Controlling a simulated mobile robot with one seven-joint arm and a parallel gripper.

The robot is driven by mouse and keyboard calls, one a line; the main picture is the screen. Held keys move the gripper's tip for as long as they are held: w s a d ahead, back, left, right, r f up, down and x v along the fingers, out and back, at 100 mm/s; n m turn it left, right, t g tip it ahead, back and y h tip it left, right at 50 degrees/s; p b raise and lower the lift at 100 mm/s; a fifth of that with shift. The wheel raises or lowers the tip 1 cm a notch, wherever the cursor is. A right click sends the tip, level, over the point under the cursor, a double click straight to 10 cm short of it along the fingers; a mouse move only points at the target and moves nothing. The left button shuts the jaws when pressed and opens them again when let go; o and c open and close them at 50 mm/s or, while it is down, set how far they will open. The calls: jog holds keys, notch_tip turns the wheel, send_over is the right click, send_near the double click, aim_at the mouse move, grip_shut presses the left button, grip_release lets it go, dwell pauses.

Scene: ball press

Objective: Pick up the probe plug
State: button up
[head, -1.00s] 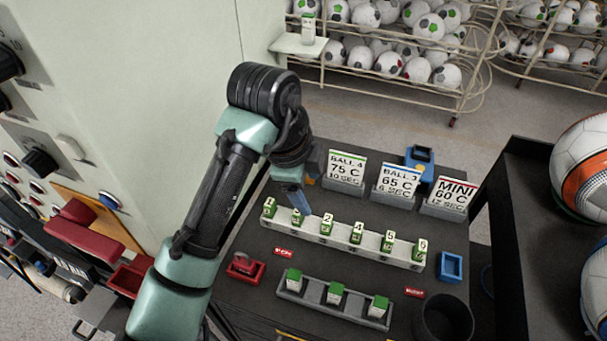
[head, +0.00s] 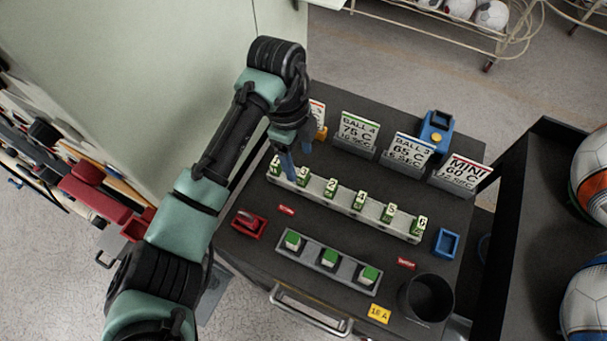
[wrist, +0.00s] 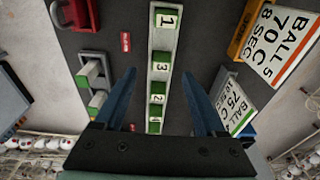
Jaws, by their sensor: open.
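No part is clearly marked as the probe plug, and I cannot tell which one it is. The red tray also shows at upper left in the wrist view (wrist: 68,14). My gripper (head: 297,166) is open and empty, pointing down above the left end of a grey rail (head: 345,204) of numbered blocks. In the wrist view its blue fingers (wrist: 159,76) stand either side of the rail.
Upright sign cards (head: 358,131) line the back edge. An orange holder (wrist: 249,28) shows in the wrist view. A front rack (head: 304,261) holds green-topped blocks. An empty blue tray (head: 446,243) and dark cup (head: 427,297) are at the right. A black shelf (head: 520,220) with balls stands beyond.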

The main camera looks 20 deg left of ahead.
aim_at(303, 173)
jog(key=f, duration=0.1)
jog(key=f+p, duration=0.1)
jog(key=f, duration=0.3)
jog(key=shift+w+d, duration=0.1)
jog(key=shift+d, duration=0.3)
grip_shut()
